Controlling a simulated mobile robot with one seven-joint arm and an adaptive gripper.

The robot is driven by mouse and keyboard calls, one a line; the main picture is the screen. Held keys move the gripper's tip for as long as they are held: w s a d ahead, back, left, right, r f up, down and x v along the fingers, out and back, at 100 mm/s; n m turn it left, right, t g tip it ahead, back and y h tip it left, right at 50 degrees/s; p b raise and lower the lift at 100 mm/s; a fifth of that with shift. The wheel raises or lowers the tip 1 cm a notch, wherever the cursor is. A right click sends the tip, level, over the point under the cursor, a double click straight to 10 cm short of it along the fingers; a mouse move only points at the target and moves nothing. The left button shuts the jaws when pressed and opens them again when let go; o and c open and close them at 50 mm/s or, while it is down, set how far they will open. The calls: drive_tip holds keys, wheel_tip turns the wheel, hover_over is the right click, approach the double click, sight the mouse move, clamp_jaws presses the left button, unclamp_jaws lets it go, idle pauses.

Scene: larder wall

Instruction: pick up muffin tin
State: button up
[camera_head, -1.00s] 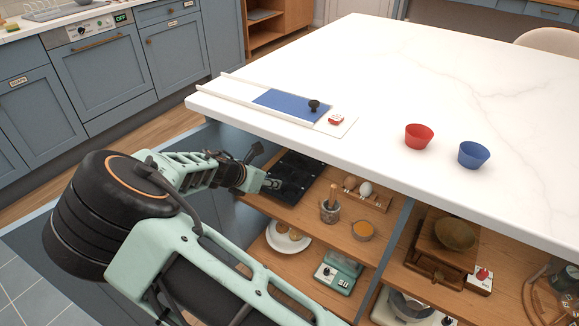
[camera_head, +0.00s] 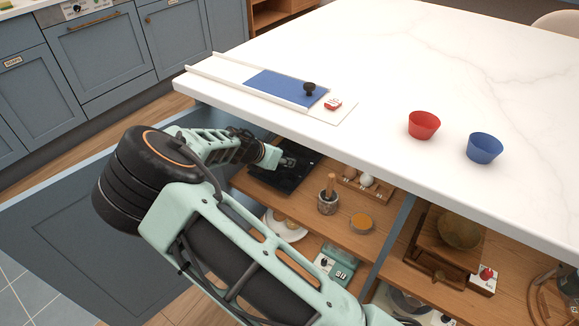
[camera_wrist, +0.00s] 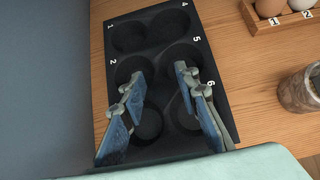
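The muffin tin (camera_head: 284,183) is a dark, flat tin on the upper wooden shelf under the white counter. In the wrist view the tin (camera_wrist: 156,52) shows several round cups with white numbers along its edges. My gripper (camera_wrist: 162,112) is over the near half of the tin, with its blue-padded fingers spread apart and nothing visible between them but the tin. In the head view my gripper (camera_head: 287,160) reaches under the counter edge at the tin. I cannot tell whether the fingertips touch the tin. The tin's near edge is partly hidden in the wrist view.
The counter (camera_head: 330,50) overhangs the shelf. Eggs in a wooden holder (camera_head: 362,188), a mortar with pestle (camera_head: 328,203) and an orange-topped bowl (camera_head: 361,223) stand right of the tin. A grey-blue panel (camera_wrist: 45,80) is close on its left.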

drive_tip(key=x, duration=0.1)
drive_tip(key=b+x, duration=0.1)
drive_tip(key=x, duration=0.2)
drive_tip(key=shift+w+a+f+b, duration=0.15)
drive_tip(key=shift+w+f+b, duration=0.1)
drive_tip(key=shift+f+b, duration=0.15)
clamp_jaws()
drive_tip(key=shift+r, duration=0.15)
